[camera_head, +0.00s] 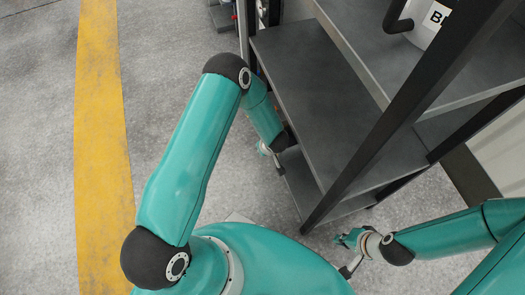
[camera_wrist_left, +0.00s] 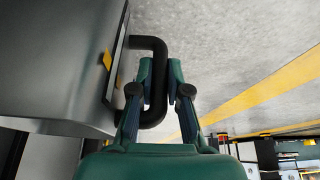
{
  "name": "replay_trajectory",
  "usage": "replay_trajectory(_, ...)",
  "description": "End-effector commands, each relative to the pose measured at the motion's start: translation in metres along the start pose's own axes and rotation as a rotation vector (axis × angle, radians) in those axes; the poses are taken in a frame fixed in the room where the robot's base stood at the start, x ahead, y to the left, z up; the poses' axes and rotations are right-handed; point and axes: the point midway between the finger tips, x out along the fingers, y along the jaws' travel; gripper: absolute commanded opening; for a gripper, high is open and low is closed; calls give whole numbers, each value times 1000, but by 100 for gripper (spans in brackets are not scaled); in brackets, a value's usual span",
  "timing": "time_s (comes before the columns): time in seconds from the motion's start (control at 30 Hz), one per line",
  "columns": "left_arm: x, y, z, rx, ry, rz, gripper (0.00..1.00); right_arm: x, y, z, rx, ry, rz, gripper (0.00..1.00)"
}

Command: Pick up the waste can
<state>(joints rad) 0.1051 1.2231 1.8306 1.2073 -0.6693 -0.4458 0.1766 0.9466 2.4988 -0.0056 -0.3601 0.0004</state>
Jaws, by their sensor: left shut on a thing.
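In the left wrist view, my left gripper (camera_wrist_left: 160,78) is shut on the black handle (camera_wrist_left: 157,100) of a dark grey container, which I take to be the waste can (camera_wrist_left: 60,65). The handle passes between the two fingers, and a small yellow mark shows beside it. Only part of the container is in that view. In the head view my left arm reaches down beside the shelf, and its fingers and the held container are mostly hidden. My right gripper (camera_head: 347,255) is at the lower right of the head view, with its fingers apart and nothing between them.
A dark shelf rack (camera_head: 325,85) with several boards and slanted posts stands beside the left arm. A light container (camera_head: 428,22) with a black handle and a partly cut-off label is on its upper board. Bare grey floor and a yellow stripe (camera_head: 100,110) lie to the left.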

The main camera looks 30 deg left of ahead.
Motion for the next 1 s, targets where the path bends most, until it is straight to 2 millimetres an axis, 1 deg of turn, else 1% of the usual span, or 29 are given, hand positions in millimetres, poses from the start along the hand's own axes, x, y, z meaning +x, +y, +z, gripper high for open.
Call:
replay_trajectory(0.03, -11, 1, -6, -2, 3, 3, 0, -5, -2, 0, 0, 0, 0, 0)
replay_trajectory(0.1, -20, 1, -9, -1, 3, 3, 0, -9, -3, 0, 0, 0, 0, 0)
replay_trajectory(0.5, -65, 1, -28, -1, 2, 3, 0, -25, -9, 0, 0, 0, 0, 0)
replay_trajectory(0.7, -81, 2, -34, -1, 2, 3, 0, -31, -11, 0, 0, 0, 0, 0)
replay_trajectory(1.0, -95, 1, -40, -1, 1, 2, 0, -36, -13, 0, 0, 0, 0, 0)
